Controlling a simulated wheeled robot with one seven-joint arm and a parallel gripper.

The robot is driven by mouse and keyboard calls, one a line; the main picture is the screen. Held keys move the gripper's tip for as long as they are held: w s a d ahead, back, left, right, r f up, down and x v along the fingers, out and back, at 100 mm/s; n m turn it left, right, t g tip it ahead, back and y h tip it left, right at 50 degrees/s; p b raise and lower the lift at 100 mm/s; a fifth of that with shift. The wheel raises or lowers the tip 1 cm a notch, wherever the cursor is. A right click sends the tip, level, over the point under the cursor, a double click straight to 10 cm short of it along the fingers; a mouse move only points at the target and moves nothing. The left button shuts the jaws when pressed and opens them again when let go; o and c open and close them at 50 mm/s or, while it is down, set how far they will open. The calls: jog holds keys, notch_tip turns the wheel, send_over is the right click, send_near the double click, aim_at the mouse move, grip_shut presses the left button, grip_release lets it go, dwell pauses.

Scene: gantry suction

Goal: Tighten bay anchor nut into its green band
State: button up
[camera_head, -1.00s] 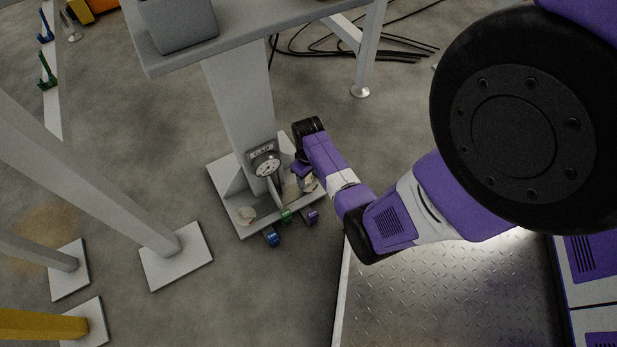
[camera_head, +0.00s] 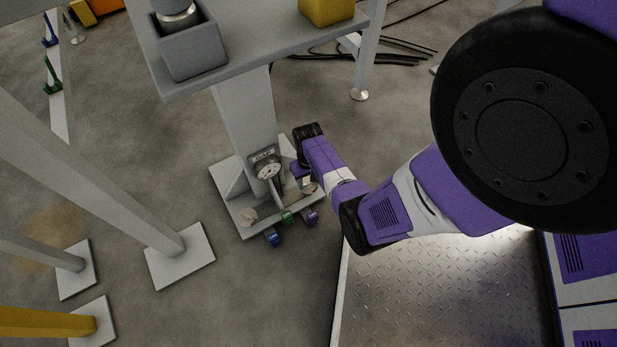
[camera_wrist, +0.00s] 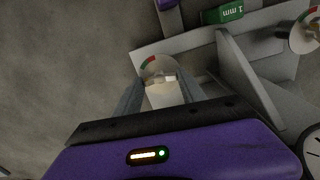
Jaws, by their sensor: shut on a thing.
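The bay anchor nut (camera_wrist: 165,93) is a pale block between the two grey fingers of my gripper (camera_wrist: 160,97) in the wrist view. Behind it a round dial disc (camera_wrist: 152,63) shows a red and a green band on its visible edge. The nut and fingers hide the rest of the disc, and I cannot make out where the nut's mark lies against the green band. In the head view my gripper (camera_head: 306,182) reaches down at the right side of the column's base plate (camera_head: 262,228), and my wrist partly covers the nut there.
A gap gauge (camera_head: 268,170) stands on the base plate beside the column (camera_head: 246,110). Blue (camera_head: 274,240), green (camera_head: 288,218) and purple (camera_head: 312,217) tags line the plate's front edge. A second disc (camera_head: 248,216) lies left. The bench (camera_head: 265,62) overhangs above.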

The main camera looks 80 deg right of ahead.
jog(key=shift+m+p, duration=0.45)
jog(key=shift+m, duration=0.65)
jog(key=o, duration=1.4)
jog(key=shift+c, duration=0.2)
jog(key=shift+r, duration=0.1)
jog(key=shift+r+p, duration=2.4)
jog(key=shift+r, duration=1.4)
